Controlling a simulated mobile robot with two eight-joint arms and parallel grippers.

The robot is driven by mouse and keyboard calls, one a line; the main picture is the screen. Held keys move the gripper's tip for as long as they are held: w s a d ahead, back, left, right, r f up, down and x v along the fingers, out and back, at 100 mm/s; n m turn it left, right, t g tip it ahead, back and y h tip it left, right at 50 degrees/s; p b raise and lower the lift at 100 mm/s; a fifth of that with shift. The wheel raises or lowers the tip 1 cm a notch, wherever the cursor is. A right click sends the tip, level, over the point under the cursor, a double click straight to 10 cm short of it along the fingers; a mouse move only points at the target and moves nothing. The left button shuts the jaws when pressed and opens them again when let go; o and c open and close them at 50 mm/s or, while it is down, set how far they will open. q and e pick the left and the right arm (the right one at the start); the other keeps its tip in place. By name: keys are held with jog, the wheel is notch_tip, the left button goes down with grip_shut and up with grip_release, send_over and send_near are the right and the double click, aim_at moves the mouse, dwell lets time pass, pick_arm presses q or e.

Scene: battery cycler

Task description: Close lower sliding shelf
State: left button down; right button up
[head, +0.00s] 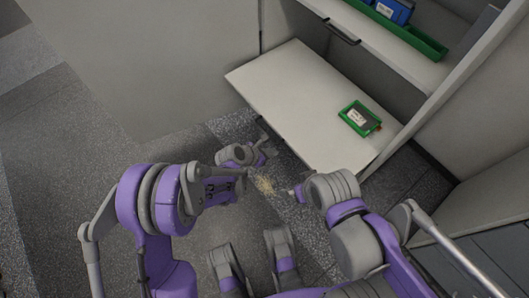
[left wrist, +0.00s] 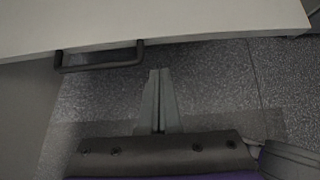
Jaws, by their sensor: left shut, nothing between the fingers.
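The lower sliding shelf (head: 290,90) is a flat white board pulled out from the cabinet in the head view. Its front edge faces my arms. My left gripper (head: 266,140) is near that front edge, shut and empty. In the left wrist view its closed fingers (left wrist: 160,76) point toward the shelf's edge (left wrist: 200,28), with floor visible around them. A dark bar handle (left wrist: 100,64) hangs on the shelf front, left of the fingers and apart from them. My right gripper (head: 292,192) is lower right of the left one; its fingers are too small to read.
A green tray (head: 345,112) holding a dark device sits on the lower shelf. The upper shelf (head: 385,45) has a handle (head: 342,33) and a green tray (head: 425,43) with blue items. A cabinet side wall (head: 470,75) stands at right. Grey floor (head: 60,150) is clear at left.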

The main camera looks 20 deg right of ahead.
pick_arm(q)
jog(key=shift+w+d+f+b, duration=0.2)
jog(key=shift+w+d, duration=0.1)
jog(key=shift+d, duration=0.55)
jog(key=shift+w+d+f+b, duration=0.1)
jog(key=shift+w+d+f, duration=0.2)
jog(key=shift+d, duration=0.5)
jog(key=shift+w+d+f+b, duration=0.15)
jog(key=shift+w+d, duration=0.2)
jog(key=shift+d, duration=0.5)
pick_arm(e)
jog(key=shift+w+f, duration=0.1)
jog(key=shift+f, duration=0.45)
pick_arm(q)
jog(key=shift+d, duration=0.15)
